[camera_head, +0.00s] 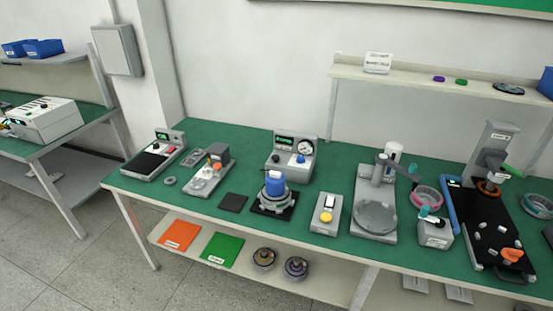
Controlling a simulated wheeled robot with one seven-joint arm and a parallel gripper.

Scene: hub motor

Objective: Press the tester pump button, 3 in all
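A grey tester-like unit (283,162) stands at the back middle of the green bench. It has a lit green display (285,142), a round white gauge (306,146) and a small blue knob or button (300,158) on its front. In front of it a hub-like grey part with a blue top (274,184) sits on a black base. To its right is a small grey box with a yellow button (326,216). I cannot tell for sure which control is the pump button, or whether one is pressed. My gripper is not in view.
The green bench (345,177) also holds a scale-like unit (153,156), a small fixture (208,173), a black pad (233,203), a grey stand with a round plate (376,216) and a black press fixture (490,215). A raised shelf (420,80) runs along the back right.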

